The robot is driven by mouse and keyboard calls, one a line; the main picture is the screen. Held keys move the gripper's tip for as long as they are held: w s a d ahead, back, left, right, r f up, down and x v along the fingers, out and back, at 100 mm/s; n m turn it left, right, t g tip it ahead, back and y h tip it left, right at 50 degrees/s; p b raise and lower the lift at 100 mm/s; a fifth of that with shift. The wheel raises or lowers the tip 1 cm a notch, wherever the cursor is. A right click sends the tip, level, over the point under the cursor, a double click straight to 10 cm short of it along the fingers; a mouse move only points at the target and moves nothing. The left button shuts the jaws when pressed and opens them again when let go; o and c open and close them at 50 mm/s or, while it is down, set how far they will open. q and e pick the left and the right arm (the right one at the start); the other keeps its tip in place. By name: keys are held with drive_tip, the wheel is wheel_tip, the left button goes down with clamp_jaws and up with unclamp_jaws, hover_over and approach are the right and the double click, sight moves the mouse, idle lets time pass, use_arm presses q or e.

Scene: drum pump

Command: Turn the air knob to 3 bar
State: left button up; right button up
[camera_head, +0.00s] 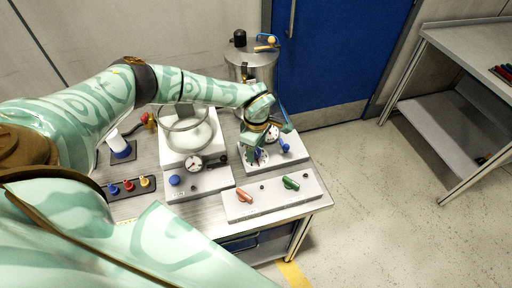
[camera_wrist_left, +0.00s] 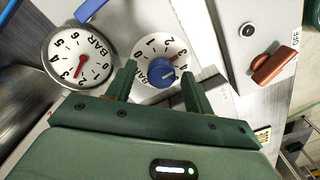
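The air knob (camera_wrist_left: 162,74) is blue and sits on a white round dial (camera_wrist_left: 157,50) marked with numbers and BAR. My left gripper (camera_wrist_left: 159,71) is open, with one finger on each side of the knob and a gap visible beside it; I cannot tell whether the fingertips touch it. Beside the dial is a round pressure gauge (camera_wrist_left: 80,45) with a red needle, also marked BAR. In the head view my left gripper (camera_head: 254,152) reaches down over the white panel, partly hiding the dial (camera_head: 263,158). My right gripper is not in view.
A blue lever (camera_head: 285,146) stands beside the dial on the same panel. In front, a grey panel carries a red handle (camera_head: 245,196) and a green handle (camera_head: 291,183). Left of it are another gauge (camera_head: 194,163) and a glass vessel (camera_head: 184,129). A steel drum (camera_head: 252,68) stands behind.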

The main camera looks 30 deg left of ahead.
use_arm(q)
wheel_tip(320, 180, up, 16)
drive_tip(key=p, duration=0.2)
drive_tip(key=shift+w+r, duration=0.15)
drive_tip(key=shift+w, duration=0.1)
idle(0.4)
